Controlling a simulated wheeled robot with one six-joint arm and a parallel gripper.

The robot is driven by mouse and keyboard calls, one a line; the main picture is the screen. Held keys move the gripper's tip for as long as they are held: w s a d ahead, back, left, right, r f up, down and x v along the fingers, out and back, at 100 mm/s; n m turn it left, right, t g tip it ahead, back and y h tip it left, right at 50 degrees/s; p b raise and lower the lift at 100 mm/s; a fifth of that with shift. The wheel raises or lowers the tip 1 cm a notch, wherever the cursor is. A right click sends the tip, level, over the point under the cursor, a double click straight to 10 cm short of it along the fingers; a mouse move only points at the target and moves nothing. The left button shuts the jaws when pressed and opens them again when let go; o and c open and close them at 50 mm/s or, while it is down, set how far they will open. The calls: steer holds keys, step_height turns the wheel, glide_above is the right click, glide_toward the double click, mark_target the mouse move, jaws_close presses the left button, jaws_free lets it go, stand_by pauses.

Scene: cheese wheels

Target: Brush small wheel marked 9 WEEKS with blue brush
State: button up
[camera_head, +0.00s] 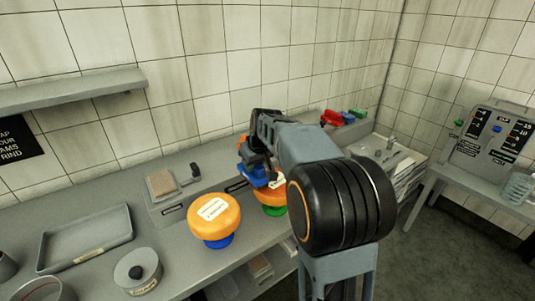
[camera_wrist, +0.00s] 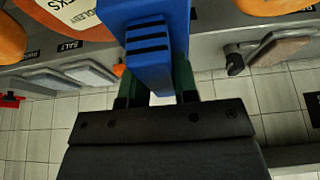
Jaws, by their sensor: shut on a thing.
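My gripper (camera_head: 258,160) is shut on the blue brush (camera_head: 253,179), whose blue body fills the top middle of the wrist view (camera_wrist: 160,50). The brush is at an orange cheese wheel (camera_head: 268,195) on a green stand (camera_head: 273,210); my arm partly hides this wheel. Whether the bristles touch it I cannot tell. In the wrist view an orange wheel (camera_wrist: 90,18) at the upper left has a pale label ending in "EKS"; its number is out of sight. Another orange wheel (camera_head: 214,210) with a white label sits on a blue stand (camera_head: 220,242) to the left.
A grey box with a tan block (camera_head: 161,183) stands behind the left wheel. A tray (camera_head: 85,238) and a round lidded pot (camera_head: 137,270) lie on the counter's left. Red, blue and green items (camera_head: 345,117) stand at the back right. A side table holds a panel (camera_head: 495,135).

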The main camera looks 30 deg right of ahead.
step_height(320, 180, up, 2)
steer(key=shift+d+r+p, duration=0.1)
steer(key=shift+d+p, duration=0.05)
steer(key=shift+p, duration=0.45)
steer(key=shift+r+p, duration=1.55)
steer(key=shift+r, duration=0.55)
steer(key=shift+s+f, duration=0.1)
